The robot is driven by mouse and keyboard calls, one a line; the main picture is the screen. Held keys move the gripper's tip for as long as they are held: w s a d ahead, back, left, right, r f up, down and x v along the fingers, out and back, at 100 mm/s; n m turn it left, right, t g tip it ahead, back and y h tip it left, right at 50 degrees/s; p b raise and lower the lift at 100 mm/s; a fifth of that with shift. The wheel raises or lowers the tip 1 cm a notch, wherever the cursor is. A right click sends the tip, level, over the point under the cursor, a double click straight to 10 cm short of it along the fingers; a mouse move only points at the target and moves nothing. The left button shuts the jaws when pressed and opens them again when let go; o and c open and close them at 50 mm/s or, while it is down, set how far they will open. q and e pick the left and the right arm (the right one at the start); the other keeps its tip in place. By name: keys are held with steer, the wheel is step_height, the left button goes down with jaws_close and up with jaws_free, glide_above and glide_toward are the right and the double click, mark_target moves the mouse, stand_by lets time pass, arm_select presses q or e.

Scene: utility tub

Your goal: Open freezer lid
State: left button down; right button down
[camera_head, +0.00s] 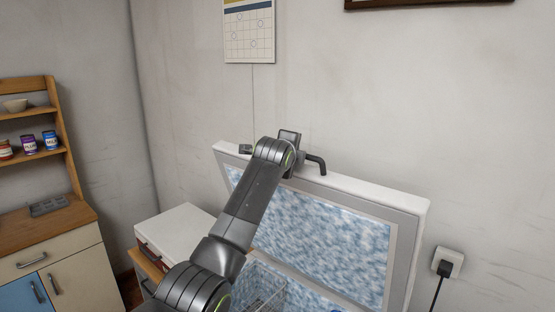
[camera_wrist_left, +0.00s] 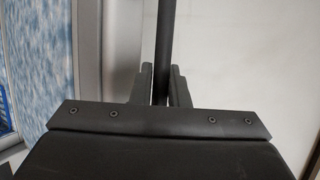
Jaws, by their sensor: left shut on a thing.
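The freezer lid (camera_head: 340,238) stands raised and steeply tilted near the wall, its frosty blue-white inner face showing. Its dark handle (camera_head: 318,163) sticks out at the top edge. My left gripper (camera_head: 296,160) is at that edge, with my arm crossing in front of the lid. In the left wrist view the handle bar (camera_wrist_left: 161,50) runs between the two fingers of my left gripper (camera_wrist_left: 160,85), which is shut on it. The lid's pale rim (camera_wrist_left: 110,50) shows beside it. My arm hides part of the lid. My right gripper is not in view.
A wire basket (camera_head: 262,288) shows inside the freezer opening below the lid. A white-topped box (camera_head: 180,232) stands to the left. A wooden shelf unit (camera_head: 62,140) is farther left. A wall socket with a black plug (camera_head: 446,266) is right of the lid.

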arm_select(q)
steer(key=shift+w+d+r, duration=0.2)
steer(key=shift+w+d, duration=0.35)
steer(key=shift+w, duration=0.1)
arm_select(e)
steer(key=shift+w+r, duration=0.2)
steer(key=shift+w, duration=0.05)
arm_select(q)
steer(key=c, duration=1.4)
jaws_free()
steer(key=shift+s, duration=0.1)
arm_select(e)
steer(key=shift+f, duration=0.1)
